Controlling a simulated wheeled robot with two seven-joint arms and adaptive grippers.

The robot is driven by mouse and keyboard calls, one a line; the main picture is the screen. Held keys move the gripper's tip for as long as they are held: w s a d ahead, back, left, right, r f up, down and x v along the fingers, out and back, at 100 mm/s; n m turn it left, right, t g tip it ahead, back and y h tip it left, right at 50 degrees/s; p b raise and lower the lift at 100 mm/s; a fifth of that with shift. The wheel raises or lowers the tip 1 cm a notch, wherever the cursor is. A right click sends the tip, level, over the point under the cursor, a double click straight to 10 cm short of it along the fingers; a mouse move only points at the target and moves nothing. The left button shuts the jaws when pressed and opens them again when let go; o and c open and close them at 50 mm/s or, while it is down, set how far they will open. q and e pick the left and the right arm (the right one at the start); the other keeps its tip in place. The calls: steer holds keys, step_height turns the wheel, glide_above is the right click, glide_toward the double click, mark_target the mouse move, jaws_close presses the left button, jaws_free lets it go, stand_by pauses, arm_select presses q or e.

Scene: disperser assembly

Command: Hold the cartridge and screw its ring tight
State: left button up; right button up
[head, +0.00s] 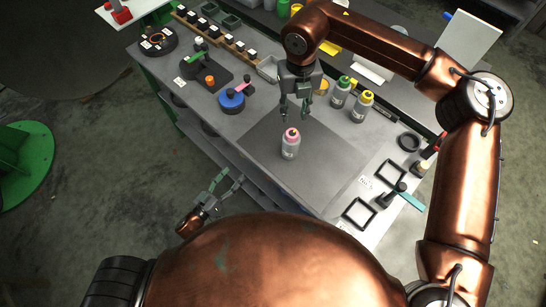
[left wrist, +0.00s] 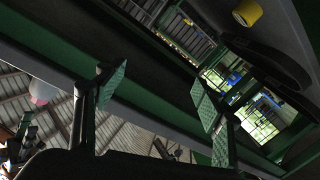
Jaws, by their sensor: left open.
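The grey cartridge (head: 290,150) with a pink ring (head: 292,134) on top stands upright on the dark mat, mid-table. My right gripper (head: 294,117) points down just above and behind it, fingers apart and empty; it does not appear to touch the ring. My left gripper (head: 226,181) is open and empty, low by the table's near edge, left of and apart from the cartridge. In the left wrist view its two fingers (left wrist: 158,95) are spread with nothing between them. A pink piece (left wrist: 40,92) shows at the left there, perhaps the ring.
Two bottles, one green-topped (head: 341,93) and one yellow-topped (head: 362,106), stand behind right of the cartridge. A blue round part (head: 231,101) lies left. Square black frames (head: 359,213) and a teal-handled tool (head: 408,197) are at right. The dark mat (head: 262,150) is otherwise clear.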

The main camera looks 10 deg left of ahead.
arm_select(q)
steer(key=s+d+r+m+h, duration=0.1)
steer(key=d+r+h, duration=0.2)
steer(key=r, duration=0.4)
steer(key=s+d+r+m+h, duration=0.1)
steer(key=d+r+m+h, duration=0.15)
steer(key=r, duration=0.45)
step_height(320, 180, up, 10)
steer(key=m+g+h, duration=0.2)
steer(key=m+g, duration=0.1)
steer(key=m, duration=0.1)
glide_above(284, 151)
steer(key=s+r+v, duration=0.1)
steer(key=v, duration=0.6)
steer(key=f, duration=0.1)
steer(key=w+d+f+y, duration=0.1)
steer(key=f, duration=0.1)
steer(key=f+y, duration=0.1)
steer(key=f, duration=0.1)
steer(key=shift+w+d+m, duration=0.35)
steer(key=shift+w+d, duration=0.05)
steer(key=shift+w+f, duration=0.1)
steer(key=shift+f, duration=0.15)
steer(key=shift+w+d+f+y, duration=0.15)
steer(key=shift+w+d+y, duration=0.05)
steer(key=shift+y, duration=0.05)
steer(key=x, duration=0.7)
steer(key=shift+w+d, duration=0.1)
steer(key=shift+w, duration=0.05)
jaws_close()
